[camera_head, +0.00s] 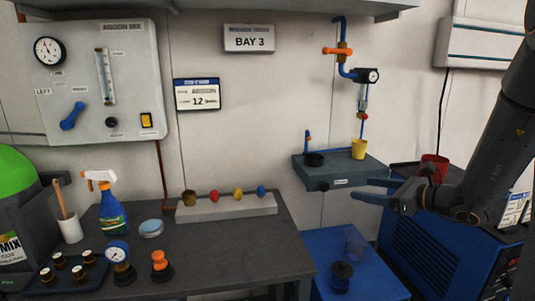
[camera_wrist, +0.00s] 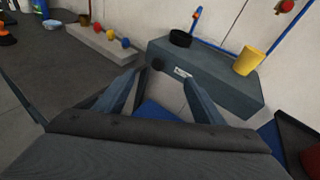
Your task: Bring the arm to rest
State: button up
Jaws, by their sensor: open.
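My gripper (camera_head: 372,190) is at the right in the head view, at the end of my dark arm, which reaches in from the right edge. Its two fingers are apart and nothing is between them. They point left, in front of the grey wall shelf (camera_head: 318,178). In the wrist view my gripper (camera_wrist: 165,85) also shows open and empty, with the shelf (camera_wrist: 215,88) beyond the fingertips. A yellow cup (camera_head: 358,149) and a black ring-like dish (camera_head: 313,160) stand on that shelf, apart from the fingers.
A dark workbench (camera_head: 215,245) at the left holds a spray bottle (camera_head: 112,210), a gauge (camera_head: 118,253) and a pale block (camera_head: 228,207) with coloured knobs. A blue surface (camera_head: 340,255) lies below my gripper. A red cup (camera_head: 434,167) and blue machine (camera_head: 425,255) are close to my arm.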

jog(key=s+a+f+n+g, duration=0.3)
jog(key=s+a+n+g, duration=0.2)
jog(key=s+a, duration=0.25)
jog(key=s+a+f+n+g, duration=0.4)
jog(key=s+a+n, duration=0.2)
jog(key=s, duration=0.2)
jog(key=s+d+f+n+g+h, duration=0.2)
jog(key=s+n+h, duration=0.7)
jog(key=n, duration=0.7)
jog(key=s+d, duration=0.1)
jog(key=s, duration=0.2)
jog(key=shift+f, duration=0.4)
jog(key=shift+s+d, duration=0.1)
jog(key=shift+d, duration=0.05)
